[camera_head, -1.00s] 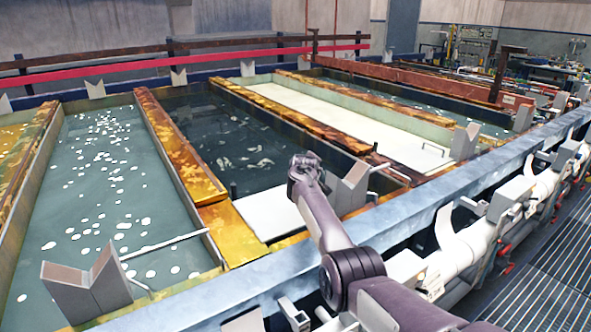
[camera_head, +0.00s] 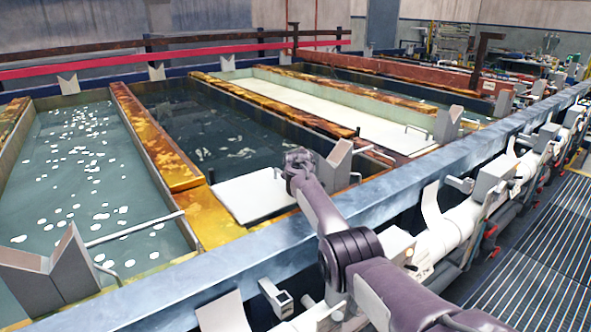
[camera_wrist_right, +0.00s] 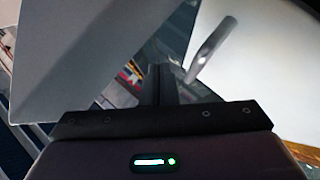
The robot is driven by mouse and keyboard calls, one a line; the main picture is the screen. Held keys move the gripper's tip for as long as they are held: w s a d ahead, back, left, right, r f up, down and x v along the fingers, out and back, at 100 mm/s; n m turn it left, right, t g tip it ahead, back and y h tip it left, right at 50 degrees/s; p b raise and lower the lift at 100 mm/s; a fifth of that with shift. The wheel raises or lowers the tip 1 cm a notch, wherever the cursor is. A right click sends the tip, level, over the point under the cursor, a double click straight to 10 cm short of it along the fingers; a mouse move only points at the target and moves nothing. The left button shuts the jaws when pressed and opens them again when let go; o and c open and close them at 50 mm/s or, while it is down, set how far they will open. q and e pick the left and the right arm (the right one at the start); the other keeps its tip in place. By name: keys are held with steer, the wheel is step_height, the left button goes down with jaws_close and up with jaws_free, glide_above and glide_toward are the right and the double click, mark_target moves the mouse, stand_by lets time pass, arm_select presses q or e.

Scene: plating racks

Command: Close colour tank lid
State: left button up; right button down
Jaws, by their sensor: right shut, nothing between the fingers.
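A white lid panel (camera_head: 250,197) lies over the front end of a dark tank (camera_head: 205,125). The rest of that tank's dark liquid is uncovered. Another long white lid (camera_head: 350,115) covers the tank to its right. I cannot tell which is the colour tank lid. My right gripper (camera_head: 298,163) is shut and empty, at the right edge of the front panel in the head view; I cannot tell whether it touches. In the right wrist view, its fingers (camera_wrist_right: 160,88) are beside a white surface (camera_wrist_right: 265,75) with a bar handle (camera_wrist_right: 212,48). My left gripper is out of view.
A teal tank (camera_head: 85,165) with white floating pieces lies at the left, with a rusty yellow divider (camera_head: 155,145) beside it. Grey V-shaped brackets (camera_head: 340,165) stand along the front beam (camera_head: 400,190). White pipes and grating (camera_head: 540,250) are at the right.

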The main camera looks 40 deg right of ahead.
steer(key=shift+r, duration=0.1)
steer(key=s+r+p, duration=0.2)
steer(key=s+r, duration=0.5)
steer(key=r, duration=0.4)
steer(key=shift+a+p, duration=0.15)
steer(key=shift+p, duration=0.2)
